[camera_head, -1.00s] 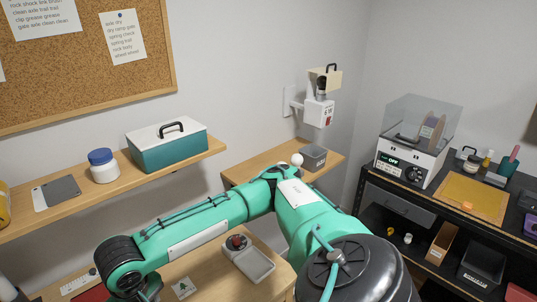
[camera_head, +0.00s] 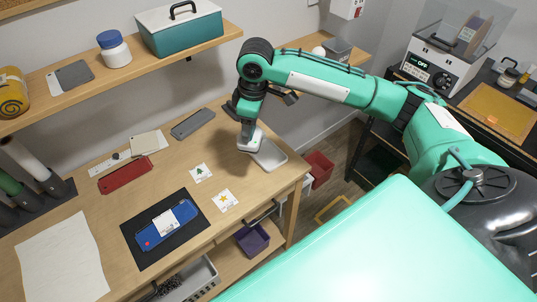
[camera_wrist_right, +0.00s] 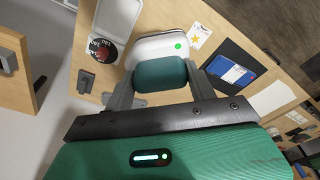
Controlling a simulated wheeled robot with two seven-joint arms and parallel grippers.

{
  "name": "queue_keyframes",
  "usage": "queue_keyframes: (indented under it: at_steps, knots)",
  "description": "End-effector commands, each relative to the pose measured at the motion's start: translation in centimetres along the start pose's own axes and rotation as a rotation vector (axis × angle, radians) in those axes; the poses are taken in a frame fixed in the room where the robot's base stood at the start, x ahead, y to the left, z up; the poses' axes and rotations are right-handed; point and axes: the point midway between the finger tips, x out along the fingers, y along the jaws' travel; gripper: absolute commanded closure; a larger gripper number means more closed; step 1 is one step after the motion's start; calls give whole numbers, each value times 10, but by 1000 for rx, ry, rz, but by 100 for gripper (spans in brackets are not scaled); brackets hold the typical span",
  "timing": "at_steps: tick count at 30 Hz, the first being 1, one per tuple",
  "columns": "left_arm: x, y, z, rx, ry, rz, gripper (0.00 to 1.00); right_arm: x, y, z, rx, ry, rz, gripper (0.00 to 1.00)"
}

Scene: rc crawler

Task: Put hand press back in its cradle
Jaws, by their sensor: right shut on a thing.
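The hand press, white with a green light and a teal handle, shows in the wrist view (camera_wrist_right: 165,48) and as a small white body in the head view (camera_head: 252,142). My right gripper (camera_wrist_right: 162,90) is shut on its teal handle, and it also shows in the head view (camera_head: 247,125). The pale cradle tray (camera_head: 270,157) lies on the workbench, just right of the press in the head view. In the wrist view the cradle (camera_wrist_right: 118,18), with its black dial, is beside the press. I cannot tell the press's height over the bench. My left gripper is out of view.
A blue piece (camera_head: 158,226) lies on a dark mat (camera_head: 135,253). Two small cards (camera_head: 201,172) lie near the cradle. A red flat case (camera_head: 125,175) and a grey slab (camera_head: 193,123) are farther left. A shelf (camera_head: 130,68) overhangs the bench's back.

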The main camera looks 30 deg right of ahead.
Motion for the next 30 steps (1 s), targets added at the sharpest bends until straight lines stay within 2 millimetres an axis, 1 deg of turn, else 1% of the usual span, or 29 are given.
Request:
queue_keyframes:
  at_steps: [1,3,12,18,22,24,26,29,30]
  knots:
    - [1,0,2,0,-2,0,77,-3,9,0,-55,3,-8,66]
    - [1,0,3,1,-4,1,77,-7,21,1,-151,2,-19,66]
    - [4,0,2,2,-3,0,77,-23,67,12,-561,2,-68,66]
    - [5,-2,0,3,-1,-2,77,-30,88,21,-767,2,-91,66]
    - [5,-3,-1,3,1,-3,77,-32,94,25,-837,1,-100,66]
    - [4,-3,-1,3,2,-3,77,-30,95,26,-856,0,-103,66]
    - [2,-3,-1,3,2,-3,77,-24,96,27,-863,-1,-106,66]
    - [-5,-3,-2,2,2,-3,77,-4,95,31,-864,-2,-108,66]
    - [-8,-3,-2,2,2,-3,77,6,95,32,-863,-3,-109,66]
